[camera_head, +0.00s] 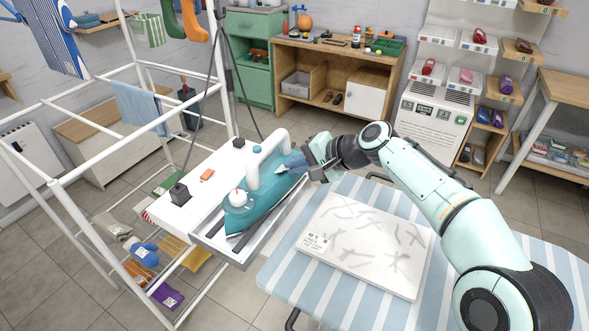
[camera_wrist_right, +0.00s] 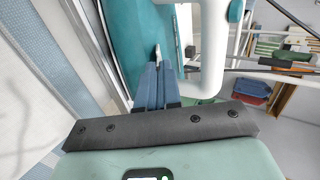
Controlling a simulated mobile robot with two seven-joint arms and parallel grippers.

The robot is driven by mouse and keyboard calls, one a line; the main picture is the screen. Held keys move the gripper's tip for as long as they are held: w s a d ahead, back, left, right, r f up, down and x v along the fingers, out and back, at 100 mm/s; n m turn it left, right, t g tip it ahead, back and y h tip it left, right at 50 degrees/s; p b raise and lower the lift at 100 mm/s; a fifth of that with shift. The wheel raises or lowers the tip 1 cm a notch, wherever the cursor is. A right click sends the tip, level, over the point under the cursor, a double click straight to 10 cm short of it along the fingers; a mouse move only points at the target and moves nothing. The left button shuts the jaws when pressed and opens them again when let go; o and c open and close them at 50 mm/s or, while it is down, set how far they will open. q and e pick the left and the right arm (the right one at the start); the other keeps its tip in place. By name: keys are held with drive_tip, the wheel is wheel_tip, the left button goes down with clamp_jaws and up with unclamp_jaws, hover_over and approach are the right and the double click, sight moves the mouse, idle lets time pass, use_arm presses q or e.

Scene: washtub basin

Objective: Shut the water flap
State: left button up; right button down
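A small pale piece (camera_wrist_right: 157,52), perhaps the water flap, stands at the fingertips. I cannot tell whether they touch it. My left gripper is out of view.
A white dial (camera_head: 237,198) sits on the iron's near end. A striped ironing board (camera_head: 280,262) with a white printed panel (camera_head: 350,262) lies under my right arm. A white rack (camera_head: 95,150) stands at left.

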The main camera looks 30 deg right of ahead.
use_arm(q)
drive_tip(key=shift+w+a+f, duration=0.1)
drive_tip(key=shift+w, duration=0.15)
use_arm(e)
drive_tip(key=c, duration=1.6)
unclamp_jaws()
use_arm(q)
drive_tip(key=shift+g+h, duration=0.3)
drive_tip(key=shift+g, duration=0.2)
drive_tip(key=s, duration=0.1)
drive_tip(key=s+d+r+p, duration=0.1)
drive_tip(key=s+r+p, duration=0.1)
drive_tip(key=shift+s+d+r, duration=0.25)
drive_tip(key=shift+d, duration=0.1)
use_arm(e)
drive_tip(key=v, duration=1.3)
drive_tip(key=shift+s, duration=0.15)
drive_tip(key=shift+d+r, duration=0.1)
drive_tip(key=shift+d, duration=0.05)
